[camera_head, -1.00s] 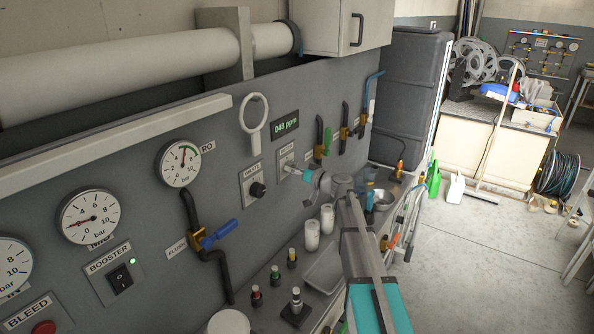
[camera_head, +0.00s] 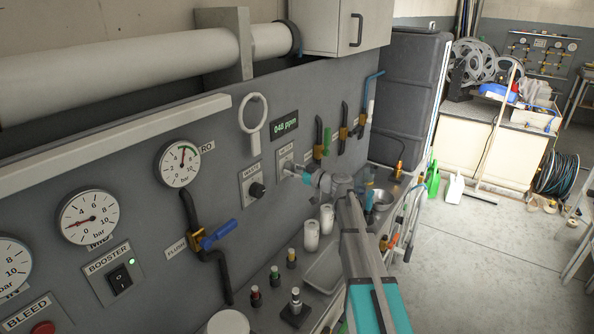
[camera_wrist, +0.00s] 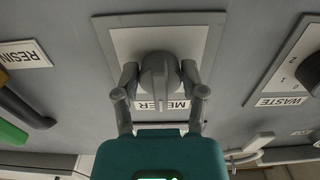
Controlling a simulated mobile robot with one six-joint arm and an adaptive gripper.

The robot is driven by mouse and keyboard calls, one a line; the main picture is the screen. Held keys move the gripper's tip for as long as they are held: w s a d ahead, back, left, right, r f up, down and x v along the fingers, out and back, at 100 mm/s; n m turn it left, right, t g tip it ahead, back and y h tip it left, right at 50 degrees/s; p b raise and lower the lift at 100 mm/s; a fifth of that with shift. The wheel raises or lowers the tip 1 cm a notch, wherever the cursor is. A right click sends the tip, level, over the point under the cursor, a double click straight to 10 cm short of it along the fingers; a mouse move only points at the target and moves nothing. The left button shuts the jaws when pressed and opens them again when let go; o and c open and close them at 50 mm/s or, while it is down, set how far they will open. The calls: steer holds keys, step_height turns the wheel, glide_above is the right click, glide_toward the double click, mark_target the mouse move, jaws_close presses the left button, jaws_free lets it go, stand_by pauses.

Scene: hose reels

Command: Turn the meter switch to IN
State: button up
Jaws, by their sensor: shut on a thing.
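The meter switch (camera_wrist: 160,78) is a dark grey knob on a light plate (camera_wrist: 202,40) labelled METER, seen in the wrist view. My gripper (camera_wrist: 160,86) has one finger on each side of the knob and is shut on it. My gripper hides most of that knob there.
The waste switch (camera_head: 257,190) is beside it, left in the head view. Above are a ppm display (camera_head: 284,131) and a white ring handle (camera_head: 252,122). Brass valves with black pipes (camera_head: 319,140) stand to the right.

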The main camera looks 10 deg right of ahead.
steer(key=shift+a, duration=0.1)
steer(key=o, duration=1.2)
steer(key=shift+w+f, duration=0.1)
steer(key=shift+c, duration=0.2)
steer(key=v, duration=1.2)
